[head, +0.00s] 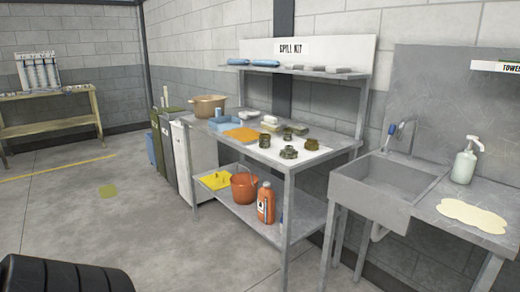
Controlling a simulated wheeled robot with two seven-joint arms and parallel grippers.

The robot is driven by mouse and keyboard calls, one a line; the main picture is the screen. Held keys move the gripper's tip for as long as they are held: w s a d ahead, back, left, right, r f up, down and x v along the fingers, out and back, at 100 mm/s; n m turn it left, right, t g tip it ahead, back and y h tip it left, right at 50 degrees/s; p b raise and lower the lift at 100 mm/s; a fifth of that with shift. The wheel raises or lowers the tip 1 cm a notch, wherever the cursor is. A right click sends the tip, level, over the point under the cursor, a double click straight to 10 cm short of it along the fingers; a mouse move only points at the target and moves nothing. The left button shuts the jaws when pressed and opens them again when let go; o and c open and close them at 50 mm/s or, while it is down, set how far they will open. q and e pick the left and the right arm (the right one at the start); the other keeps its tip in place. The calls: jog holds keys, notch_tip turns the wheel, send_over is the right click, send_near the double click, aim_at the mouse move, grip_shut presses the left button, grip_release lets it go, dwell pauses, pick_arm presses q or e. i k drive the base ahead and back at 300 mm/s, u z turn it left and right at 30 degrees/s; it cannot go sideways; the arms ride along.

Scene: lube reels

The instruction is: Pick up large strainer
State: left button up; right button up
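A steel workbench (335,146) stands in the middle of the head view, under a "SPILL KIT" sign. Several small olive-brown round parts sit on a white mat (312,146) on its top. The nearest of these (288,153) looks wide and flanged, and another (268,147) stands just left of it. They look like strainers or fittings, but they are too small to tell for certain which is the large strainer. Neither of my grippers is in view.
An orange pad (242,134) and a tan pot (208,106) are farther left on the bench. The lower shelf holds an orange bucket (244,187) and orange bottle (265,203). A sink (375,190) stands right. Floor (150,225) in front is open.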

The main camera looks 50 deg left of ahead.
aim_at(264, 139)
jog(key=u, duration=0.25)
jog(key=k, duration=0.3)
jog(key=z, duration=1.2)
jog(key=i, duration=0.75)
jog(key=u, duration=2.7)
jog(key=i, duration=0.5)
